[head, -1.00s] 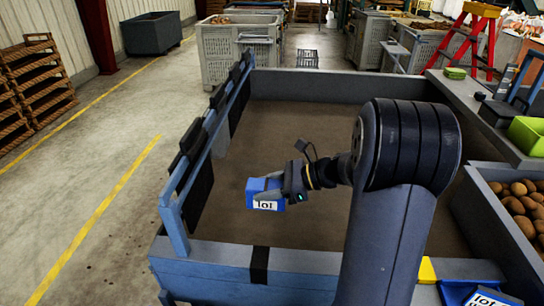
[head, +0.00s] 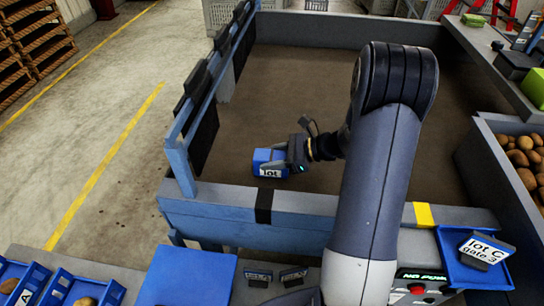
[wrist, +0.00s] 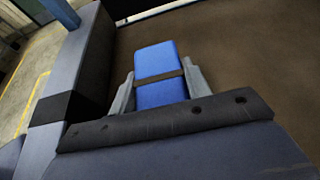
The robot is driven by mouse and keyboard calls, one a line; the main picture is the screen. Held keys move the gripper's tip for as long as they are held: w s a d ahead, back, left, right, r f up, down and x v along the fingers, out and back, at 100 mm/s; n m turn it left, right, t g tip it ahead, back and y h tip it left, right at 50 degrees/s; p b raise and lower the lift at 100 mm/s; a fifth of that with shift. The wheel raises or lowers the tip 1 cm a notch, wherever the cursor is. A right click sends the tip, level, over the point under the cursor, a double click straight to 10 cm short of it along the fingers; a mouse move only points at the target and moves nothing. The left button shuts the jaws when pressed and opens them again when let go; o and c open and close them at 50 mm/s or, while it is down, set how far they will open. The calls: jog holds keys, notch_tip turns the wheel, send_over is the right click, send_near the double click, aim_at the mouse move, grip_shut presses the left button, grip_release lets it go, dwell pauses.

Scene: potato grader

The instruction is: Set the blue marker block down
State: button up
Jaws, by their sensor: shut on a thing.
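The blue marker block (head: 268,160) has a white label reading "lot" on its side. My gripper (head: 290,158) is shut on it, over the brown bed (head: 330,110) of the grader, near the front left corner. In the wrist view the block (wrist: 156,60) sits between the two grey fingers of my gripper (wrist: 160,85), with a dark band across its blue top. I cannot tell whether the block's underside touches the bed.
A blue-grey rail with dark flaps (head: 205,90) borders the bed on the left. The front wall (head: 310,204) carries a black stripe (head: 263,205) and a yellow patch (head: 424,214). A potato bin (head: 480,150) stands at the right. A "lot C gate 3" sign (head: 485,249) lies front right.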

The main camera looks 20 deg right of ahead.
jog(key=shift+f, duration=0.2)
jog(key=o, duration=1.2)
jog(key=shift+c, duration=0.2)
jog(key=shift+r, duration=0.2)
jog(key=shift+d+r, duration=0.1)
jog(key=shift+d, duration=0.15)
jog(key=b+v, duration=0.1)
jog(key=v, duration=1)
jog(key=shift+s+d, duration=0.2)
jog(key=shift+s, duration=0.05)
